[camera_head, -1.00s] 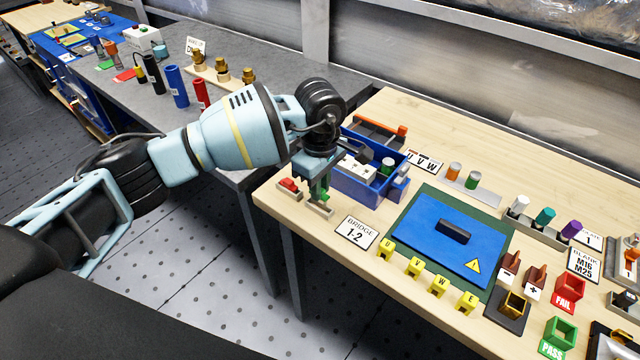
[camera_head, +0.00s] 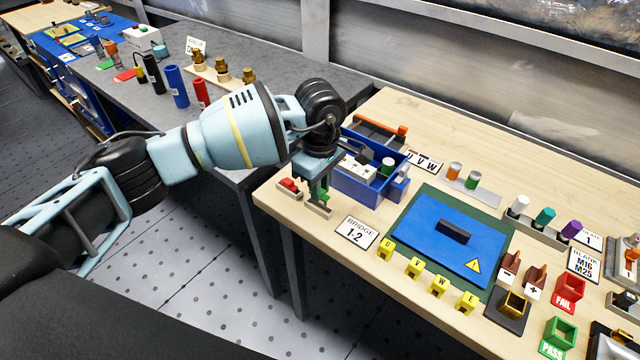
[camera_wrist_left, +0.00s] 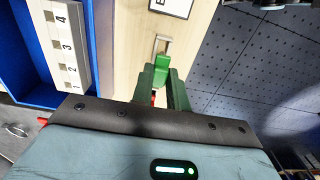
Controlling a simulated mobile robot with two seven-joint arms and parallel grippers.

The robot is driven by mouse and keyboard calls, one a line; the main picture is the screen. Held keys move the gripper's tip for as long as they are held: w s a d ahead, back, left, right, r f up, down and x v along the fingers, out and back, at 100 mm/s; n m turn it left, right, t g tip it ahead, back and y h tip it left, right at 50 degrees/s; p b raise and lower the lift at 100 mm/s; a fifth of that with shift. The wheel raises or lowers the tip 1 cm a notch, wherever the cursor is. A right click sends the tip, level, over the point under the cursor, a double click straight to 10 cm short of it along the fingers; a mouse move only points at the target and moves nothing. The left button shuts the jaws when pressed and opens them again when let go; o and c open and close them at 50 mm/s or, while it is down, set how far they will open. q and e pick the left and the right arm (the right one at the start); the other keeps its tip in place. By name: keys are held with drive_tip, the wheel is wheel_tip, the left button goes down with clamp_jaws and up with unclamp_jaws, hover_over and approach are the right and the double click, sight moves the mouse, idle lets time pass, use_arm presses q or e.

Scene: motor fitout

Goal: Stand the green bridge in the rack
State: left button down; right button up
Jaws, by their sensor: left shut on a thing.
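The green bridge (camera_wrist_left: 162,62) is between the fingertips of my left gripper (camera_wrist_left: 161,78), which is shut on it. In the head view the green bridge (camera_head: 325,196) is partly hidden by the fingers of my left gripper (camera_head: 319,190). The bridge is at a small pale rack (camera_head: 319,210) near the left front edge of the wooden bench. The rack (camera_wrist_left: 162,42) also shows just beyond the bridge in the left wrist view. I cannot tell whether the bridge's base is fully seated in it. My right gripper is not in view.
A red bridge (camera_head: 289,185) stands in a similar holder just left of the gripper. A blue bin (camera_head: 357,187) with white parts is close on the right. The "BRIDGE 1-2" sign (camera_head: 357,232) lies in front. The bench's edge is close by.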

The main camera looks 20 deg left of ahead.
use_arm(q)
drive_tip(key=shift+f+b, duration=0.5)
drive_tip(key=shift+f, duration=0.9)
drive_tip(key=c, duration=1.3)
unclamp_jaws()
drive_tip(key=shift+r, duration=3.9)
